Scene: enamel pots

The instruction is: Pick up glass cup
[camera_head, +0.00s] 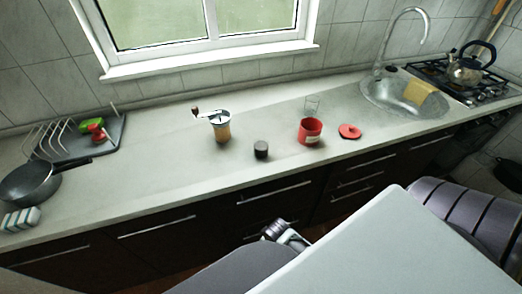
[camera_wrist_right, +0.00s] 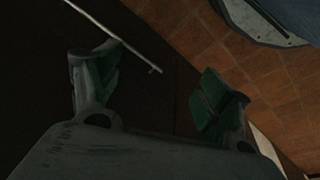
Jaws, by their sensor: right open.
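The glass cup (camera_head: 312,105) is a small clear tumbler standing on the grey counter in the head view. It stands just behind a red canister (camera_head: 311,131), which may hide its lower part. My right gripper (camera_wrist_right: 160,82) shows in the right wrist view with its two green-padded fingers apart and nothing between them. It is low, in front of a dark cabinet face and above the tiled floor, away from the cup. In the head view a small part of a gripper or wrist shows below the counter's front edge. I cannot make out a left gripper.
A coffee grinder (camera_head: 220,126), a small dark jar (camera_head: 261,149) and a red lid (camera_head: 350,131) stand near the cup. The sink and tap (camera_head: 378,60) are at the right, with a kettle (camera_head: 466,68) beyond. A pan (camera_head: 30,184) and dish rack (camera_head: 55,143) are at the left.

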